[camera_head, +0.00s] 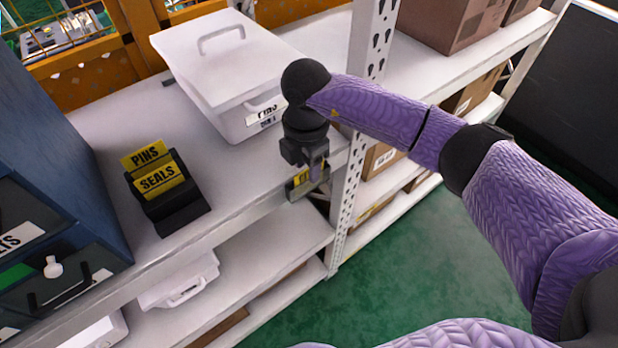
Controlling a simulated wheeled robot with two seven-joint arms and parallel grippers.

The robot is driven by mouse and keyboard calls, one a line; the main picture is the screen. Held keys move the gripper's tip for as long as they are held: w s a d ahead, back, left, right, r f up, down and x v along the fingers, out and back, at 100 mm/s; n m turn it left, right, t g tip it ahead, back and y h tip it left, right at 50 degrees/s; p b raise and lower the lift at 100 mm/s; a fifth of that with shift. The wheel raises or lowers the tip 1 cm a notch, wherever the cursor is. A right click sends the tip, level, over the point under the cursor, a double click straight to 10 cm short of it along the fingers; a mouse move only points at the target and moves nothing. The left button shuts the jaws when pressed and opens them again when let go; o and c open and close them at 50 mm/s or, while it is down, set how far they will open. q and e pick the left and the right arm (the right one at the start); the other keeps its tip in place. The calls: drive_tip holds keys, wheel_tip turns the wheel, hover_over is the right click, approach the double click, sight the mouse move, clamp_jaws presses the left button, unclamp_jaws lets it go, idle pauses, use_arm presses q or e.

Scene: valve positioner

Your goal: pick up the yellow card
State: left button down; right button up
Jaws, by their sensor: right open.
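Two yellow cards stand in a black holder (176,207) on the upper shelf at the left: one reads PINS (146,154), the other SEALS (159,177). Another small yellow card (300,182) shows partly at the shelf's front edge, in what looks like a label holder, mostly hidden by my right gripper. My right gripper (312,170) points down, open, right at this edge card. I cannot tell whether its fingers touch the card. My left gripper is not in view.
A white lidded bin (235,85) labelled PINS stands behind my right gripper. A perforated white post (346,205) rises just right of the gripper. A blue drawer cabinet (50,150) stands at the left. Cardboard boxes (455,22) sit on the right shelf. Green floor (420,255) lies open below.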

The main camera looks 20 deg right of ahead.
drive_tip(key=shift+c, duration=0.2)
clamp_jaws()
drive_tip(key=shift+r, duration=0.15)
